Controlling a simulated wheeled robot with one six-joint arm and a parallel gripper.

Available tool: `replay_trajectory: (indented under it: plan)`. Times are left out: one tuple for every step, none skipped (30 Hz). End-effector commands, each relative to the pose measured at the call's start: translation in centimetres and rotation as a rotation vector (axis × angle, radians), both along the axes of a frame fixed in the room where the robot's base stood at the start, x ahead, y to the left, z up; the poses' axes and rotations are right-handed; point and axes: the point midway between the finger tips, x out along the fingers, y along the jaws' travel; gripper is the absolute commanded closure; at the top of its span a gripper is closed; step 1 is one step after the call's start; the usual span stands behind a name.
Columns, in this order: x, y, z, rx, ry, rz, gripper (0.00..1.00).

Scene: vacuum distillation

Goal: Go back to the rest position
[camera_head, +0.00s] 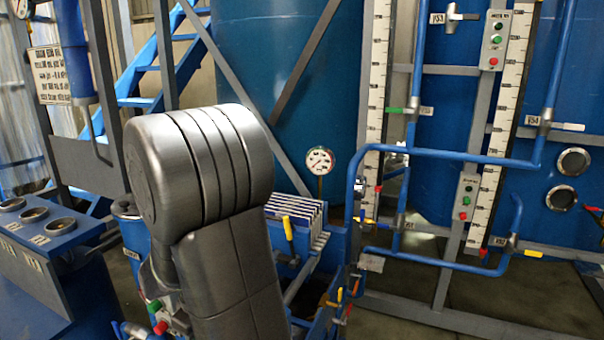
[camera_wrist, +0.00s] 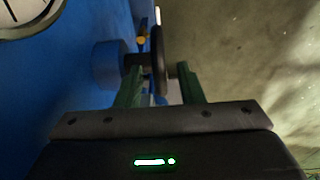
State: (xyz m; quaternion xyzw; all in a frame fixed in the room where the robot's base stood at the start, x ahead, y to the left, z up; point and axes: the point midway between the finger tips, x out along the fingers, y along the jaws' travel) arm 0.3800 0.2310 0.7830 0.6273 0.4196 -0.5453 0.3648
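In the wrist view my gripper (camera_wrist: 158,72) shows as two green fingers set apart. Its fingers stand on either side of a dark handwheel (camera_wrist: 159,50), seen edge-on. Neither finger clearly presses on the wheel, though the distance between them is hard to judge. The wheel is joined by a short dark stem to a blue fitting (camera_wrist: 107,64) on the left. In the head view my grey arm fills the middle foreground, and my gripper is hidden from sight there.
In the wrist view a dial (camera_wrist: 25,12) is at the upper left; bare floor (camera_wrist: 245,50) lies right. In the head view, a blue gauge console (camera_head: 45,250) stands left, blue pipes (camera_head: 470,155) and valves right, a large blue tank (camera_head: 290,70) behind.

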Motion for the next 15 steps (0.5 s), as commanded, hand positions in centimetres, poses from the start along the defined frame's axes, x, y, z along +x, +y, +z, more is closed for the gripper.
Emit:
replay_trajectory:
  plan:
    - [0.0,0.1,-1.2,-0.002,0.003,0.0,0.65]
    - [0.0,0.1,-1.6,-0.003,0.003,0.0,0.65]
    - [0.0,0.2,-2.2,-0.003,0.003,0.0,0.65]
    - [0.1,0.3,-2.5,-0.002,0.002,0.0,0.65]
    - [0.1,0.3,-2.9,-0.002,0.002,0.0,0.65]
    - [0.1,0.4,-3.3,-0.002,0.002,0.0,0.65]
    - [0.1,0.4,-3.5,-0.001,0.002,0.0,0.65]
    - [0.2,0.5,-3.3,-0.007,0.003,0.001,0.65]
    - [0.2,0.5,-3.1,-0.016,0.009,0.0,0.65]
    - [0.1,0.5,-3.2,-0.021,0.011,0.0,0.65]
    - [0.2,0.5,-3.2,-0.026,0.013,-0.001,0.65]
    - [0.2,0.5,-3.2,-0.03,0.014,0.0,0.65]
    - [0.2,0.5,-3.2,-0.033,0.016,0.0,0.65]
    - [0.2,0.5,-3.2,-0.033,0.016,0.0,0.65]
    - [0.2,0.5,-3.2,-0.034,0.016,0.0,0.65]
